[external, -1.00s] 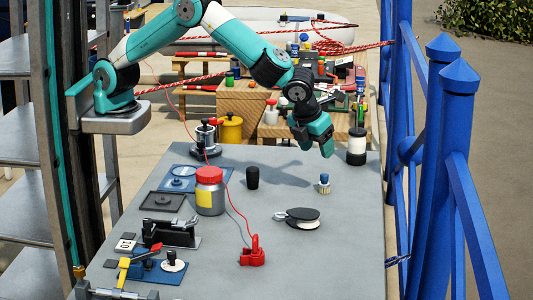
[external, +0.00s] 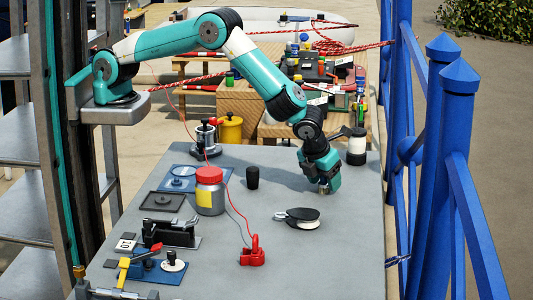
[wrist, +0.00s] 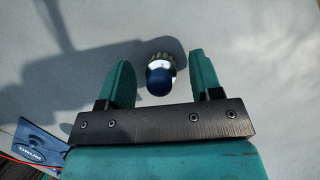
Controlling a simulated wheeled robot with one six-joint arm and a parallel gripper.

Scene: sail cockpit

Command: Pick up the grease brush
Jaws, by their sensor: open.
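The grease brush (wrist: 160,78) is small, with a dark blue rounded top, a pale silvery collar and light bristles. In the wrist view it stands between the two green fingers of my gripper (wrist: 161,66), with a gap on each side. The fingers are open and hold nothing. In the external view my gripper (external: 324,187) is low over the far right part of the grey table (external: 330,255) and hides most of the brush.
A black-and-white pulley block (external: 298,218) lies in front of my gripper. A black cylinder (external: 252,178) stands to its left, and a dark jar with a white band (external: 356,148) stands close behind on the right. A red-lidded jar (external: 209,190) is further left.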

